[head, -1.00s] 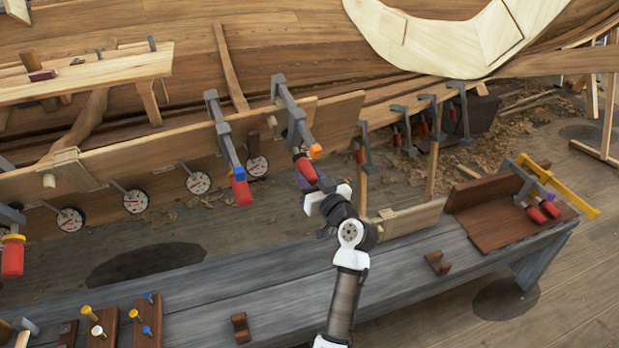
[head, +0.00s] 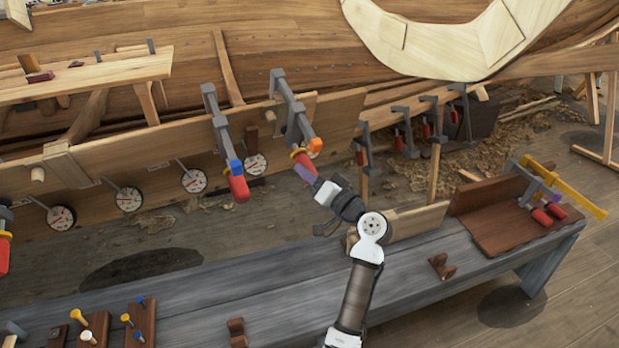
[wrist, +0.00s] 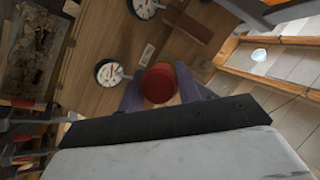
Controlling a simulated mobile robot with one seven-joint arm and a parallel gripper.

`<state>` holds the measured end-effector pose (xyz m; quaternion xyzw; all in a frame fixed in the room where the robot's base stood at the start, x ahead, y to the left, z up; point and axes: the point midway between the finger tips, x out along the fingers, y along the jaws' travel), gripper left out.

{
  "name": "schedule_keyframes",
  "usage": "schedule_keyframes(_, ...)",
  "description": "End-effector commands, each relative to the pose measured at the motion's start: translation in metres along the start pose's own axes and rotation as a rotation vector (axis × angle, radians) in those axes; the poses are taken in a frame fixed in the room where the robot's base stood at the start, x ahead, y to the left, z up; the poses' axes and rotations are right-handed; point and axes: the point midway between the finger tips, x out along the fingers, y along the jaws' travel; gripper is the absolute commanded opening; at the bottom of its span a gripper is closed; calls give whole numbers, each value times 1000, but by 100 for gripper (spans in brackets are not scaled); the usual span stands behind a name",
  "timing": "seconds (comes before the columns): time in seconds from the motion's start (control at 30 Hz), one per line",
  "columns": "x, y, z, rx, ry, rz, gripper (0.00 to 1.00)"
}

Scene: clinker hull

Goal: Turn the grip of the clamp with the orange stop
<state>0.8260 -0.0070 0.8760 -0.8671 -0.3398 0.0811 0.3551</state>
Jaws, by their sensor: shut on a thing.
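The clamp with the orange stop (head: 315,145) hangs on the plank at the middle of the head view, its grey bar (head: 287,95) slanting down to the right. Its red grip (head: 303,160) is at the lower end, beside the orange stop. My gripper (head: 318,181) is at this grip, coming from below right. In the wrist view the round red end of the grip (wrist: 158,84) sits between my two purple fingers (wrist: 160,92). My gripper is shut on it. The fingers hide part of the grip.
A clamp with a blue stop (head: 235,167) and red grip hangs close on the left. Dials (head: 194,181) line the plank. Several clamps (head: 430,118) hang to the right. The grey bench (head: 300,285) lies below my arm, with a wooden block (head: 441,266) on it.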

Motion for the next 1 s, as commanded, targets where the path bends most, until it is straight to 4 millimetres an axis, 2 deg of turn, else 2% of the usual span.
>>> schedule_keyframes(0.23,0,0,0,60,0,-23,11)
schedule_keyframes(0.67,0,0,0,70,0,-26,11)
schedule_keyframes(0.7,0,0,0,70,0,-26,35)
schedule_keyframes(0.87,0,0,0,70,0,-26,56)
schedule_keyframes(1.0,0,0,0,69,0,-26,56)
